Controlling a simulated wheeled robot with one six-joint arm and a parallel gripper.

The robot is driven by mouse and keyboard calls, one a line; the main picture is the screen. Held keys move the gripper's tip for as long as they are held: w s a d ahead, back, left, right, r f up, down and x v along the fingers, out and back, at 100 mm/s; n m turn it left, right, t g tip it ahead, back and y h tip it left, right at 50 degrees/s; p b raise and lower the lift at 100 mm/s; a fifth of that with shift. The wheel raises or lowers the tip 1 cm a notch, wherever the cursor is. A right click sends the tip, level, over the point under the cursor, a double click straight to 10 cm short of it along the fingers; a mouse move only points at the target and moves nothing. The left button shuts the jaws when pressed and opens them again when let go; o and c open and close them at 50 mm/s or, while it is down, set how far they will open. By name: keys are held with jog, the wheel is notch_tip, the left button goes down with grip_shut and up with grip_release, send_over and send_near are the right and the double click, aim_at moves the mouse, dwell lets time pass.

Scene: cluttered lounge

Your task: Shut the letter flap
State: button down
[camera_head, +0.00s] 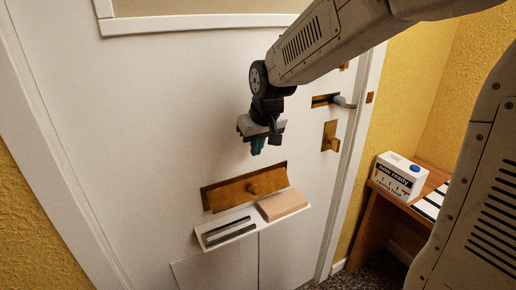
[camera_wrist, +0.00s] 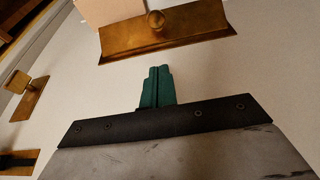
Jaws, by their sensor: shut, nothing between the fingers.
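The brass letter flap (camera_head: 240,190) is on the white door, with a round knob on its face. It looks tilted outward from its darker brass backplate, so it appears partly open. The flap (camera_wrist: 185,30) and its knob also show at the top of the wrist view. My gripper (camera_head: 258,149) is above the flap, in front of the door, pointing down. Its teal fingers (camera_wrist: 157,86) are together with nothing between them. They look apart from the flap.
A white ledge (camera_head: 220,245) with a dark slot and a pale wooden block (camera_head: 283,204) sits just below the flap. A brass door handle (camera_head: 342,101) and knob plate (camera_head: 330,136) are to the right. A wooden table (camera_head: 437,180) holding a white box (camera_head: 398,177) stands further right.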

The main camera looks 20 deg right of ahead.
send_over(253, 184)
notch_tip(253, 184, down, 6)
jog(key=shift+d+r, duration=0.1)
jog(key=shift+d, duration=0.05)
jog(key=f, duration=0.1)
jog(key=s+f, duration=0.1)
jog(key=f, duration=0.1)
jog(key=shift+s+d+f, duration=0.1)
jog(key=shift+s+f, duration=0.15)
jog(key=shift+f, duration=0.25)
